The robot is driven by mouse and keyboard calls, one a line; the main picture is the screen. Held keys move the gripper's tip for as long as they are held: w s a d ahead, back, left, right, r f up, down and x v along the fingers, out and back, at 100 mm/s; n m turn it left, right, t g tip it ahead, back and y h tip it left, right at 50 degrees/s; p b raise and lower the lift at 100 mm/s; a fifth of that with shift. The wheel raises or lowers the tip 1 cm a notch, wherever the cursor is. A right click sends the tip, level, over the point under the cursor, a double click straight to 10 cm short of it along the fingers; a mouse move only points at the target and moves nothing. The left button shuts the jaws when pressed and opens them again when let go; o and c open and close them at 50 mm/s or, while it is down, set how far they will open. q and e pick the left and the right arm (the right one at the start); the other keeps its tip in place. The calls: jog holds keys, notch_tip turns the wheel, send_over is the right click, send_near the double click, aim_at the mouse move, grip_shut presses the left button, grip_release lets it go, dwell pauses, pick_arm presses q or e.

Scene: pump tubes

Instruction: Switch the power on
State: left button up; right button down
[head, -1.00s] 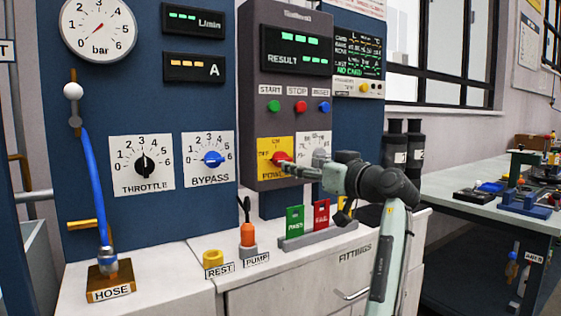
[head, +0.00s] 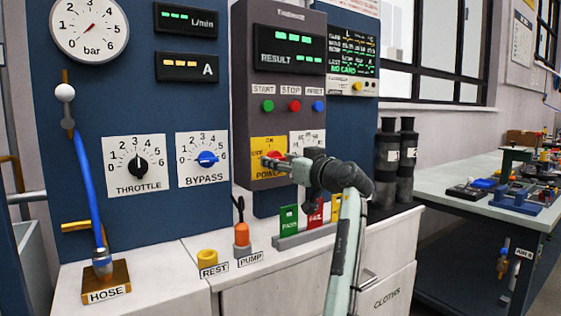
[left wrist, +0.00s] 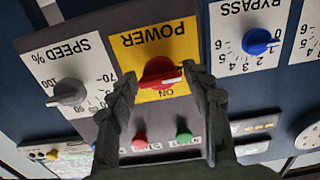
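The red power knob (head: 268,158) sits on a yellow POWER plate (head: 263,145) low on the grey control box. My left gripper (head: 281,162) is right at the knob in the head view, its fingers partly covering it. In the left wrist view, the picture is upside down. There the red knob (left wrist: 161,72) lies between the two spread fingertips of my left gripper (left wrist: 160,78), with its long side running from finger to finger. The fingers look open around it; whether they touch it I cannot tell. The ON mark shows beside the knob. My right gripper is not in view.
The SPEED dial (left wrist: 69,92) and BYPASS dial (left wrist: 258,41) flank the power plate. Green (head: 268,106), red (head: 294,105) and blue (head: 318,106) buttons sit above it. The orange-topped PUMP connector (head: 241,234) and coloured cards (head: 289,217) stand on the bench below.

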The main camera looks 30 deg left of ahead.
pick_arm(q)
jog(key=c, duration=0.7)
jog(key=shift+m, duration=0.3)
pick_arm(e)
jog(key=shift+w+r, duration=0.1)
pick_arm(q)
jog(key=m+p, duration=0.3)
jog(key=m, duration=0.2)
jog(key=shift+r+p, duration=0.15)
jog(key=shift+p, duration=0.25)
jog(key=m, duration=0.3)
jog(key=shift+p, duration=0.4)
jog(key=m, duration=0.9)
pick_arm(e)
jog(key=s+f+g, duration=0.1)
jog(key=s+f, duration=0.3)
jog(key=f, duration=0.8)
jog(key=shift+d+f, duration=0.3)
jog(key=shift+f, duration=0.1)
pick_arm(q)
jog(key=shift+m, duration=0.4)
